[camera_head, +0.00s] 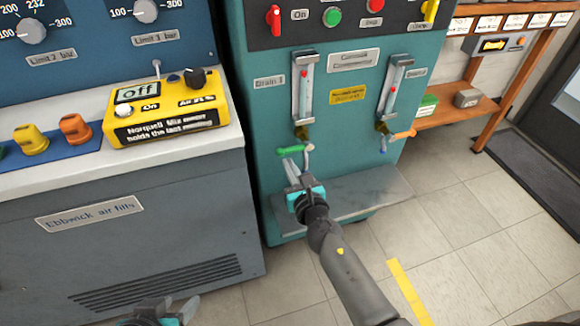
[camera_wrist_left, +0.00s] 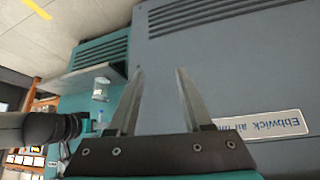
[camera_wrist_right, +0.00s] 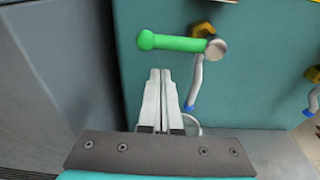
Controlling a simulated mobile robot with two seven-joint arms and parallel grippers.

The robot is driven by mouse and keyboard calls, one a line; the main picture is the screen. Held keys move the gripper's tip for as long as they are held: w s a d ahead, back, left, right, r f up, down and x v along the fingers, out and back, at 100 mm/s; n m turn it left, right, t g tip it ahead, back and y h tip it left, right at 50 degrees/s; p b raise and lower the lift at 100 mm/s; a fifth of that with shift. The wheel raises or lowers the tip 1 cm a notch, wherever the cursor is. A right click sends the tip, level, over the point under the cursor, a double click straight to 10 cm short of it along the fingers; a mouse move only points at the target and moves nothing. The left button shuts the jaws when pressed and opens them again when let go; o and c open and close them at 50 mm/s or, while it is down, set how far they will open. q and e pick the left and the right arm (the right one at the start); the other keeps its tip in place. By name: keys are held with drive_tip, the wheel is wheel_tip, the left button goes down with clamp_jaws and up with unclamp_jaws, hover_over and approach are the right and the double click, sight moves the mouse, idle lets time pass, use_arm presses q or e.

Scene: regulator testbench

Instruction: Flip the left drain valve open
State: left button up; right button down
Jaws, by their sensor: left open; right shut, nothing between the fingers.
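The left drain valve has a green handle (camera_head: 292,149) below the left gauge tube on the teal cabinet. In the right wrist view the green handle (camera_wrist_right: 178,43) lies roughly horizontal, left of its silver pivot (camera_wrist_right: 216,49); a grey spout with a blue tip (camera_wrist_right: 196,85) hangs below. My right gripper (camera_head: 290,168) is shut and empty. Its fingertips (camera_wrist_right: 160,72) are just below the handle in the picture; whether they touch it I cannot tell. My left gripper (camera_wrist_left: 160,72) is open and empty, facing the grey console, and only partly shows at the head view's bottom edge.
The right drain valve has an orange handle (camera_head: 403,134). A grey ledge (camera_head: 372,190) juts out below both valves. A clear container (camera_wrist_left: 101,88) shows by the ledge in the left wrist view. The grey console (camera_head: 120,235) stands to the left.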

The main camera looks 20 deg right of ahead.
sight(294, 149)
use_arm(q)
drive_tip(key=shift+s+a+f+g+y+p, duration=0.35)
drive_tip(key=shift+s+a+g+p, duration=0.15)
drive_tip(key=shift+s+a+g, duration=0.1)
drive_tip(key=shift+s+a+f+g+y+p, duration=0.3)
drive_tip(key=shift+s+a+g+p, duration=0.2)
drive_tip(key=shift+s+a, duration=0.1)
use_arm(e)
drive_tip(key=shift+s+r, duration=0.25)
drive_tip(key=shift+r, duration=0.85)
use_arm(q)
drive_tip(key=shift+w+a, duration=0.1)
drive_tip(key=shift+a+f, duration=0.25)
drive_tip(key=shift+a, duration=0.1)
use_arm(e)
drive_tip(key=shift+r+m, duration=0.2)
drive_tip(key=shift+m, duration=0.2)
use_arm(q)
drive_tip(key=shift+a+f, duration=0.1)
drive_tip(key=shift+a, duration=0.15)
use_arm(e)
drive_tip(key=shift+r, duration=0.1)
